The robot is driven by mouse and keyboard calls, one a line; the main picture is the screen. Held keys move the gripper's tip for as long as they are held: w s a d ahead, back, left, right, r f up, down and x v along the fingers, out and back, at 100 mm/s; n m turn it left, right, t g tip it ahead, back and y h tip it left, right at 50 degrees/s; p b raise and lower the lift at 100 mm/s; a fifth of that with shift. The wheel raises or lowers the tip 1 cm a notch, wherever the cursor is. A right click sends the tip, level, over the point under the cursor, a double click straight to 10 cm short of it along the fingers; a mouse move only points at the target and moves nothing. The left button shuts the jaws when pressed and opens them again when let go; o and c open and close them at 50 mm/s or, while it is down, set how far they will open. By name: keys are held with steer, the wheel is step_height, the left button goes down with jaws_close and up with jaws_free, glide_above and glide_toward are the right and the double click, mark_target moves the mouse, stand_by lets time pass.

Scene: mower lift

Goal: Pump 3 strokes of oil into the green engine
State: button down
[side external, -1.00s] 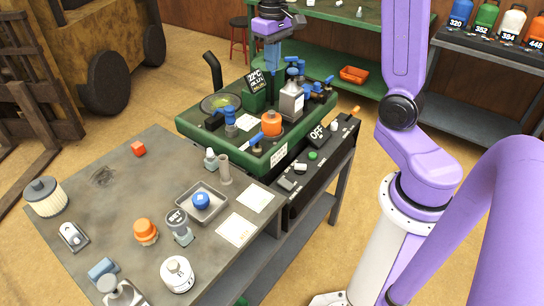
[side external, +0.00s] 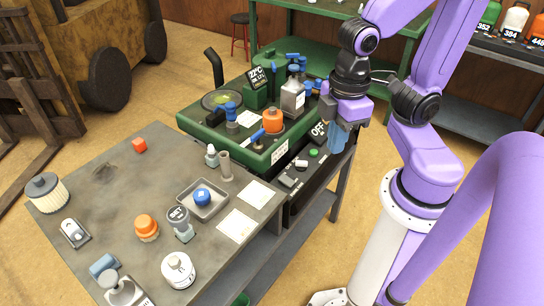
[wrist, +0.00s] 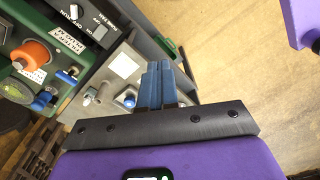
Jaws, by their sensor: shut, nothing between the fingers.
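The green engine (side external: 222,142) stands in the middle of the side view, with an orange cap (side external: 273,121), several blue-handled fittings and a small dark display (side external: 256,79) on it. The engine also shows at the left of the wrist view (wrist: 12,50). I cannot tell which part is the oil pump. My gripper (side external: 338,150), with blue fingers, points down right of the engine, near the far end of the black control panel. In the wrist view its fingers (wrist: 157,68) are together and empty.
The black control panel (side external: 296,180) with switches and a green button runs along the engine's right side. The grey bench (side external: 110,205) in front holds a tray with a blue cap, a grey SET piece, an orange-capped part and a white container. Open floor lies to the right.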

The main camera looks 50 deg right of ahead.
steer(key=shift+s+d+f+n, duration=0.15)
steer(key=shift+s+n, duration=0.1)
steer(key=shift+s, duration=0.25)
steer(key=shift+s+d+f+n, duration=0.15)
steer(key=shift+s+n, duration=0.1)
steer(key=shift+s, duration=0.2)
